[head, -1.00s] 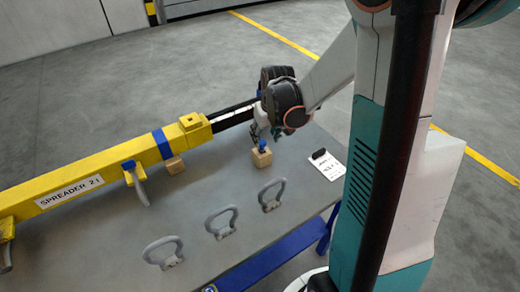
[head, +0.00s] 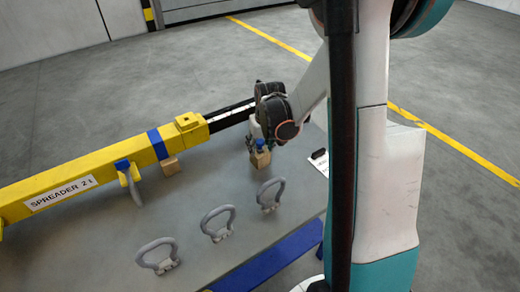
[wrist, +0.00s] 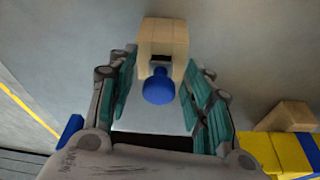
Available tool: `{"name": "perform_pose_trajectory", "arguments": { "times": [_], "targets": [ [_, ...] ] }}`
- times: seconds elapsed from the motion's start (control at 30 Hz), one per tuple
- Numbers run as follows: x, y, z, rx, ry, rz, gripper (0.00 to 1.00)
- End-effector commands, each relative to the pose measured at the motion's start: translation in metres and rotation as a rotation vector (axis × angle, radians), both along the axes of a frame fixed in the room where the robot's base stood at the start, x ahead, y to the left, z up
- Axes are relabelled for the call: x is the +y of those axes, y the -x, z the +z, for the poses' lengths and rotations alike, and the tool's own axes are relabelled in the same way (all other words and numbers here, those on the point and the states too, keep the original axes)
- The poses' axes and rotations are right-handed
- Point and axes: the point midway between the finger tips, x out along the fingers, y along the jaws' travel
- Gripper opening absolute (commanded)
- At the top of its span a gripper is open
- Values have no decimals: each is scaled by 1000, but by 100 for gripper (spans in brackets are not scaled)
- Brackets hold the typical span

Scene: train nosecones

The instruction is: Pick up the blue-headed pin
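The blue-headed pin (head: 260,144) stands in a small wooden block (head: 260,160) on the grey table. In the wrist view its round blue head (wrist: 158,90) shows between my fingers, with the block (wrist: 163,38) just beyond. My gripper (head: 254,140) is right over the pin and partly hides it in the head view. In the wrist view my gripper (wrist: 160,80) is open, its teal-padded fingers on either side of the head with gaps left. The pin's shank is mostly hidden.
A yellow spreader beam (head: 100,178) lies along the table's back left, with another wooden block (head: 170,166) beside it. Several grey shackles stand here, three bows (head: 158,254) along the front. A white paper (head: 318,166) with a black object (head: 319,155) lies right.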

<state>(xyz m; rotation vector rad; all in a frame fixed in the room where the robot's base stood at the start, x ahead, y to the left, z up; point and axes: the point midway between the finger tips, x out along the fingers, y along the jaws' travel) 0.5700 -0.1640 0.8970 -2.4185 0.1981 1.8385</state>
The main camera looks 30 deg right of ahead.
Motion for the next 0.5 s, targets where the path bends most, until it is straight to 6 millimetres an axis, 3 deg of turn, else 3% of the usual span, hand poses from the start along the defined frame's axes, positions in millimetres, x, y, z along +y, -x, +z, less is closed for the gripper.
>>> {"name": "perform_pose_trajectory", "arguments": {
  "times": [0.03, 0.17, 0.2, 0.5],
  "targets": [
    [0, 0, 0, 0, 0, 0, 33],
    [0, 0, 0, 0, 0, 0, 4],
    [0, 0, 0, 0, 0, 0, 0],
    [0, 0, 1, 0, 0, 0, 0]
  ]
}}
